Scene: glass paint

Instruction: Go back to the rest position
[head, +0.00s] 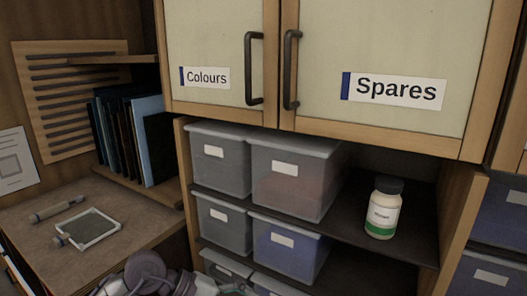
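The task names no object besides my own arms. A grey, rounded part of my own arm shows at the bottom edge, left of centre, in front of the lower plastic boxes. It is cut off by the frame, and I cannot make out any gripper fingers on it. Neither gripper can be seen in the head view.
Cabinet doors labelled Colours (215,45) and Spares (400,60) are shut. Below, a white bottle with a dark cap (383,208) stands on the shelf (350,222), right of several lidded boxes. A small framed pane (88,228) and a tool (57,209) lie on the left worktop (125,205).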

